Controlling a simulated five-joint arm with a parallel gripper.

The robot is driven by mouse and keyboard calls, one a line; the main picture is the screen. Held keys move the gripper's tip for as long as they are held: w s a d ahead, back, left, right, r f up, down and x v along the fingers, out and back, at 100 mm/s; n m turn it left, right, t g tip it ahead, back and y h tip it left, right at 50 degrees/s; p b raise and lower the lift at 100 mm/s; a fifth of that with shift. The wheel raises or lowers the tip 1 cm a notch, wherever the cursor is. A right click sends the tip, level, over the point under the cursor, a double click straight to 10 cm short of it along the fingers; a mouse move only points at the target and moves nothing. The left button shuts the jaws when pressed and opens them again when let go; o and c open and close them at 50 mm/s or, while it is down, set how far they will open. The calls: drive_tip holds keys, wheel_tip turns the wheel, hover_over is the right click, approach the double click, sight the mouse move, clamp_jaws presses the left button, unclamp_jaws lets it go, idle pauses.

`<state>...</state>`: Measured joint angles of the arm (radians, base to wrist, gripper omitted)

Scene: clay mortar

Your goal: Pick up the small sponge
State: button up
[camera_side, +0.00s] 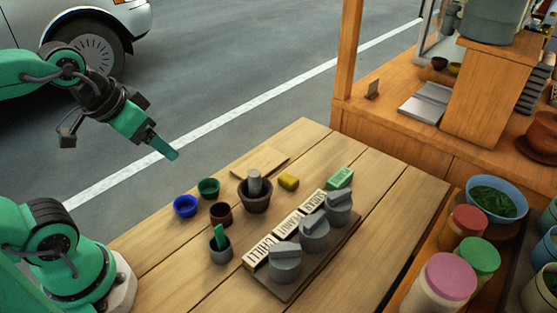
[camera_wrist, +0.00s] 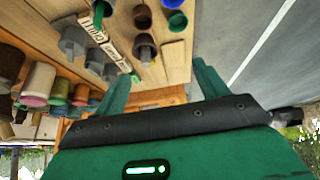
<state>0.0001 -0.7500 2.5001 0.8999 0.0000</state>
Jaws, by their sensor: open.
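A small yellow block (camera_side: 289,181), which looks like the sponge, lies on the wooden table (camera_side: 310,143) just right of the clay mortar (camera_side: 256,198) with its grey pestle. A green block (camera_side: 340,177) with pale markings lies further right; I cannot tell whether it is a sponge too. My gripper (camera_side: 166,151) is raised at the left, well apart from both blocks. In the wrist view my gripper (camera_wrist: 158,85) has its two green fingers spread, with nothing between them.
Blue (camera_side: 185,206), green (camera_side: 208,188) and brown (camera_side: 221,213) cups stand left of the mortar. A grey cup (camera_side: 221,249) holds something green. Grey lidded jars (camera_side: 314,232) stand on a dark board beside lettered labels. A flat wooden board (camera_side: 259,162) lies behind the mortar.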

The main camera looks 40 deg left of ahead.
drive_tip(key=g, duration=0.6)
hover_over(288, 178)
wheel_tip(288, 178, down, 16)
drive_tip(key=shift+w+f, duration=0.1)
drive_tip(key=shift+f, duration=0.1)
drive_tip(key=shift+f, duration=3.8)
